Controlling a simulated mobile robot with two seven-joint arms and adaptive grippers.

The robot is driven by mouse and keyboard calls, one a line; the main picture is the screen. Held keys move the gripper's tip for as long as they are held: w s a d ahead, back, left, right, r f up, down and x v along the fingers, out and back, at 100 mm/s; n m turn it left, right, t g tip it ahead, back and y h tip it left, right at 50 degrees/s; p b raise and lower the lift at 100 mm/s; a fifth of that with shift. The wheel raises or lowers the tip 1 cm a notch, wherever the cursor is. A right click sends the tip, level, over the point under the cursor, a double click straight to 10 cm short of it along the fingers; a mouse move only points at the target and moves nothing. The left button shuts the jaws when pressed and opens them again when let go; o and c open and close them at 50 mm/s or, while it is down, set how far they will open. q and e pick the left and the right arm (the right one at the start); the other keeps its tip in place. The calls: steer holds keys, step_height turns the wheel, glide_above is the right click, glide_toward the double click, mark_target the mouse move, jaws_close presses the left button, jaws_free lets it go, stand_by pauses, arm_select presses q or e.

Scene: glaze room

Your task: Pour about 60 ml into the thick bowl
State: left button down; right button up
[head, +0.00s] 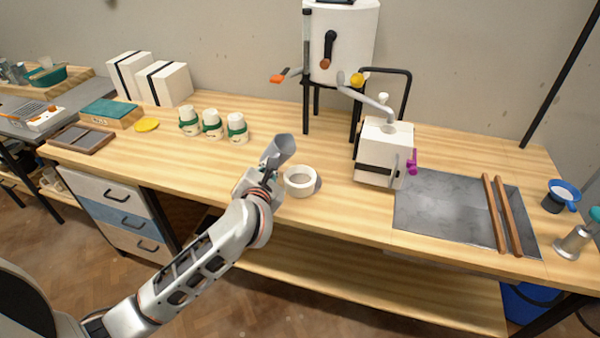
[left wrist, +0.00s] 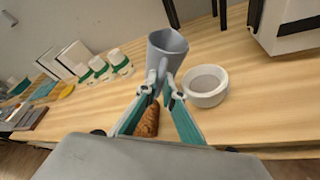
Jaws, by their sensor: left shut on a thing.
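The thick bowl (head: 300,181) is white with a wide rim and stands on the wooden bench near its front edge. It also shows in the left wrist view (left wrist: 206,87), right of the gripper, with a grey inside. My left gripper (head: 265,178) is shut on a grey jug (head: 278,150), just left of the bowl. The jug is held up and leans to the right in the head view. In the left wrist view the fingers (left wrist: 163,88) close at the jug's near side (left wrist: 165,48). No stream shows, and the jug's contents are hidden. My right gripper is not in view.
Several white cups with green bands (head: 212,124) stand to the left. A white machine with a lever (head: 383,150) stands right of the bowl, beside a metal tray (head: 440,213). A white tank on legs (head: 340,45) is behind.

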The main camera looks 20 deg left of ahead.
arm_select(q)
steer(key=shift+w+a+r+n+g+h+b, duration=0.2)
steer(key=shift+a+n+h, duration=0.55)
steer(key=shift+a+n, duration=0.5)
steer(key=shift+a+f+n+g+h+b, duration=0.1)
steer(key=shift+a+n+h+b, duration=0.2)
steer(key=shift+a+n+h, duration=0.7)
steer(key=shift+a+r+y, duration=0.1)
steer(key=shift+a+y, duration=0.15)
steer(key=shift+a, duration=0.05)
